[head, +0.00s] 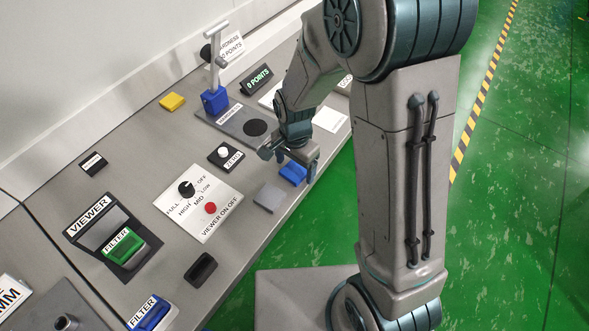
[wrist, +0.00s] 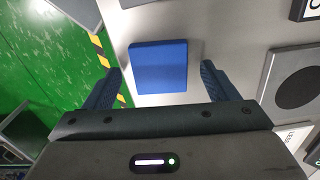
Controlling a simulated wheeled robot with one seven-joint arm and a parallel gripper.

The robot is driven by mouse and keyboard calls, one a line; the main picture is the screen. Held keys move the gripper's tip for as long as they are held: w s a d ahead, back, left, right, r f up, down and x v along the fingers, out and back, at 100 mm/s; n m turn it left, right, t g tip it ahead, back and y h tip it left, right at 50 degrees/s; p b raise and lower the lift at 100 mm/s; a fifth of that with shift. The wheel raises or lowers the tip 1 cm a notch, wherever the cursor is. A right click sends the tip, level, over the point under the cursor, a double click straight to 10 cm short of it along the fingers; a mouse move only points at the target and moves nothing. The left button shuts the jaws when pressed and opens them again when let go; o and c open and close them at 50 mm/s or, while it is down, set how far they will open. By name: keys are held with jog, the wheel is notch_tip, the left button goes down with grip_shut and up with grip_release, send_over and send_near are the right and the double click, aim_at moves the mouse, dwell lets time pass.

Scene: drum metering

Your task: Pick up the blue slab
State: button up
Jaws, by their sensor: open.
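The blue slab (wrist: 159,66) lies flat on the grey bench top in the wrist view, near the bench edge. In the head view the blue slab (head: 293,172) shows partly below my gripper, which hides some of it. My gripper (wrist: 161,86) is open in the wrist view, with one finger on each side of the slab. Gaps show between the fingers and the slab. In the head view my gripper (head: 290,160) is just above the slab. I cannot tell the exact height between them.
A grey slab (head: 269,196) lies beside the blue one. A zero knob plate (head: 226,156), a viewer control panel (head: 199,204) and a device with a blue block (head: 214,101) stand nearby. A yellow slab (head: 172,101) lies farther back. The bench edge drops to green floor (head: 517,190).

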jog(key=shift+f, duration=0.3)
jog(key=c, duration=1.1)
jog(key=shift+r, duration=0.1)
